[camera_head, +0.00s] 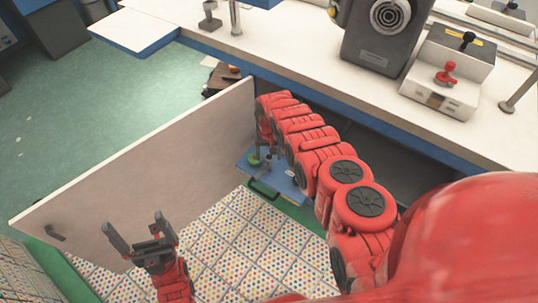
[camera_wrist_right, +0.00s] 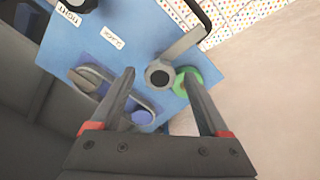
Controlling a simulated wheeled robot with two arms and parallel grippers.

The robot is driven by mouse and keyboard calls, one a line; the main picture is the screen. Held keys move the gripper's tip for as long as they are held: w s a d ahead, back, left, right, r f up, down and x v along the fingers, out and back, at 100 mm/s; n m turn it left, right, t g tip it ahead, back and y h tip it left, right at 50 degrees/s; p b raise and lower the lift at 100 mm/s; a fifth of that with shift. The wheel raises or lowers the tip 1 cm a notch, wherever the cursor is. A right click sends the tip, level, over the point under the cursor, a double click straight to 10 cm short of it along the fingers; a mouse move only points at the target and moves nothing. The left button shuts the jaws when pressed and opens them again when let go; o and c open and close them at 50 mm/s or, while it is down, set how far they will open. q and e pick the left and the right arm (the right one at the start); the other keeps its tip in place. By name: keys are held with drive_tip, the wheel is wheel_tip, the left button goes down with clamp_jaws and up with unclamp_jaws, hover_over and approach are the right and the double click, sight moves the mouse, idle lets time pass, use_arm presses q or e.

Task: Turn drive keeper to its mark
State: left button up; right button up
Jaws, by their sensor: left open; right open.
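I cannot tell which part is the drive keeper. My right gripper (camera_wrist_right: 159,76) is open, its fingertips either side of the hub; contact is unclear. My left gripper (camera_head: 133,220) is open and empty.
A white door (camera_head: 150,170) stands open to the left of the panel. The worktop (camera_head: 290,45) above carries a dark machine (camera_head: 385,40) and a box with a red knob (camera_head: 446,80). A black handle (camera_wrist_right: 196,18) rises at the panel's edge. The dotted tiled floor (camera_head: 240,245) is clear.

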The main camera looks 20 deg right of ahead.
clamp_jaws()
idle(0.3)
idle(1.1)
